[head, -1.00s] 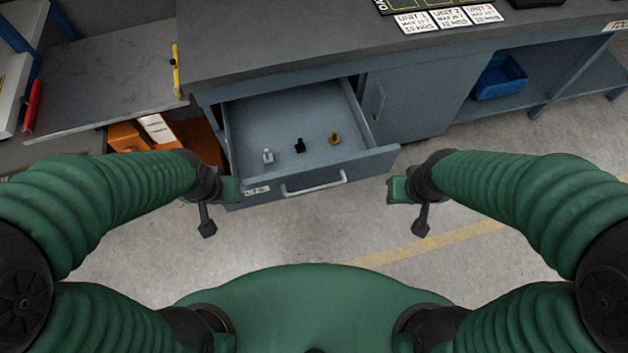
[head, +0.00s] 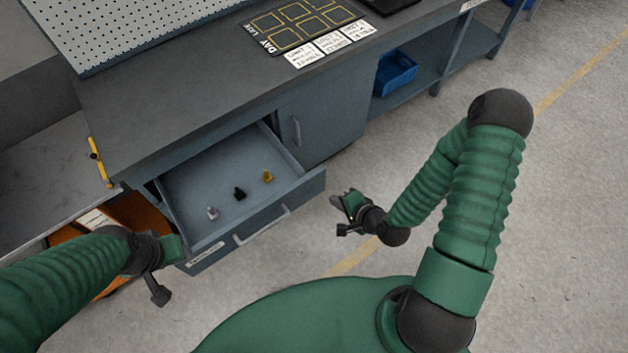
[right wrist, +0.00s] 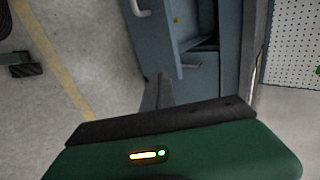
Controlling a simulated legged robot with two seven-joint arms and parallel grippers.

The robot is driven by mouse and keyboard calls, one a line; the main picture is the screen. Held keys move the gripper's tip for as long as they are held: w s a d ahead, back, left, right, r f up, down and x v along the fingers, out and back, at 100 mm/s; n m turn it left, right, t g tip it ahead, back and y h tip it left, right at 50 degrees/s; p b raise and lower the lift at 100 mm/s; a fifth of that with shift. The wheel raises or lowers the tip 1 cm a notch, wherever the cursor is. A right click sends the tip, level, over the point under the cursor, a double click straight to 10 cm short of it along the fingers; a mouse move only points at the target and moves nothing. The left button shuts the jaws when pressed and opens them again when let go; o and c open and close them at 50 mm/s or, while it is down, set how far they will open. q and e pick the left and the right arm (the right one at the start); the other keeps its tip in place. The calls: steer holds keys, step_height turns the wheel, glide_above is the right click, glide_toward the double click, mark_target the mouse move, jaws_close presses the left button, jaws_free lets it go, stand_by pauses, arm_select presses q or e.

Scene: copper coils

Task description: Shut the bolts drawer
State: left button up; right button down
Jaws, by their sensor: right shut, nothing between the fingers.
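The drawer (head: 262,228) under the workbench stands pulled out, with a bar handle and a small label I cannot read clearly. A silver, a black and a yellow small part lie inside it. My right gripper (head: 340,203) is shut and empty, in the air to the right of the drawer front and apart from it. In the right wrist view the drawer (right wrist: 152,45) shows beyond the shut fingers (right wrist: 161,95). My left gripper (head: 172,250) is by the drawer's left front corner; its fingers do not show clearly, and I cannot tell if it touches.
The grey workbench (head: 200,105) carries a marked board (head: 300,25) and white cards. A closed cabinet door (head: 325,115) is right of the drawer. A blue bin (head: 395,72) sits on the lower shelf. An orange box (head: 140,212) is left of the drawer. The floor at right is clear.

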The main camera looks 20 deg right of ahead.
glide_toward(307, 183)
step_height(307, 183, down, 3)
steer(key=w, duration=0.1)
steer(key=w+f, duration=0.1)
steer(key=w, duration=0.1)
steer(key=shift+w+a, duration=0.2)
steer(key=shift+a, duration=0.05)
steer(key=shift+w+a, duration=0.1)
steer(key=shift+w, duration=0.25)
arm_select(q)
steer(key=shift+w+a+f, duration=0.1)
steer(key=shift+a+f, duration=0.25)
arm_select(e)
steer(key=shift+w+a, duration=0.1)
steer(key=shift+a, duration=0.1)
